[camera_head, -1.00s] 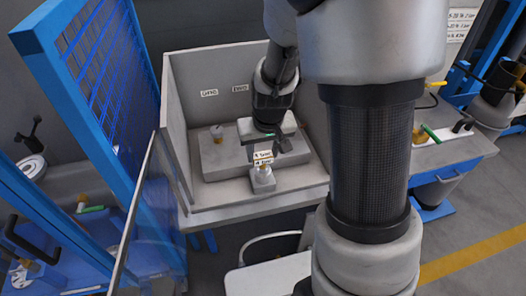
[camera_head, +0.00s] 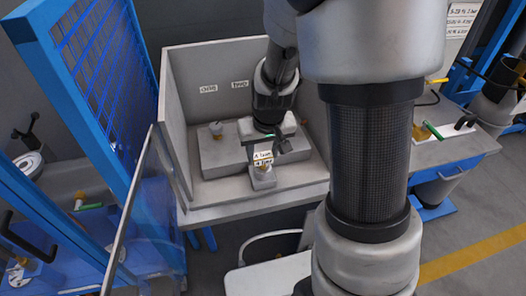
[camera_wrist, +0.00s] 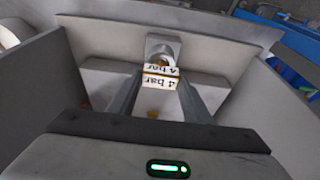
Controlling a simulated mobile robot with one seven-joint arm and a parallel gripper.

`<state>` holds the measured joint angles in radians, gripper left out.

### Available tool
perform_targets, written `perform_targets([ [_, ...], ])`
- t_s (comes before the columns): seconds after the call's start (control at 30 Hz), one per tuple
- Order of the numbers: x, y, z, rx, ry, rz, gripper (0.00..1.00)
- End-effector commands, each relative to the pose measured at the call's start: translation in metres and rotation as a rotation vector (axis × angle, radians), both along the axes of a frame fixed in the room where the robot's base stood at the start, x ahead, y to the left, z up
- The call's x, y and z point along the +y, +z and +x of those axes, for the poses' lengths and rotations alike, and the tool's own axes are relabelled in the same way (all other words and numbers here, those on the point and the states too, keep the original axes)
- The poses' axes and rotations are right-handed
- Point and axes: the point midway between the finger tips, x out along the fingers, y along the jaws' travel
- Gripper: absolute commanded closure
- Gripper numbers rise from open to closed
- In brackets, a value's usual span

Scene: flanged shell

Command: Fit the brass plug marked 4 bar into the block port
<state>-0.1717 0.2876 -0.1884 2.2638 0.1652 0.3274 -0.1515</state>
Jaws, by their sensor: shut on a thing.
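The brass plug with its white 4 bar label (camera_wrist: 160,82) is between my gripper's fingers in the wrist view; the label also shows in the head view (camera_head: 262,155). My gripper (camera_wrist: 160,77) is shut on it. Most of the plug's brass body is hidden behind the label. The small grey block (camera_head: 262,181) stands in front of the wide grey slab; in the wrist view the block (camera_wrist: 163,45) is just beyond the label. A second 4 bar text shows right against the first. I cannot tell whether the plug touches the port.
A grey-walled bay (camera_head: 185,110) encloses the slab (camera_head: 212,160). Two small labels (camera_head: 240,84) are on the back wall. A blue mesh guard (camera_head: 100,60) and a clear panel (camera_head: 150,210) stand left.

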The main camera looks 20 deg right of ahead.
Motion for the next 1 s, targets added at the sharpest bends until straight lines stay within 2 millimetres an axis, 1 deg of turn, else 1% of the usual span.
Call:
perform_targets([
  [0.87, 0.000, -0.023, 0.000, 0.000, 0.000, 0.000, 0.80],
  [0.9, 0.000, -0.023, 0.000, -0.001, 0.000, 0.000, 0.53],
  [0.97, 0.000, -0.022, 0.000, -0.001, 0.000, 0.000, 0.43],
  [1.0, 0.000, -0.022, 0.000, -0.001, 0.000, 0.000, 0.37],
])
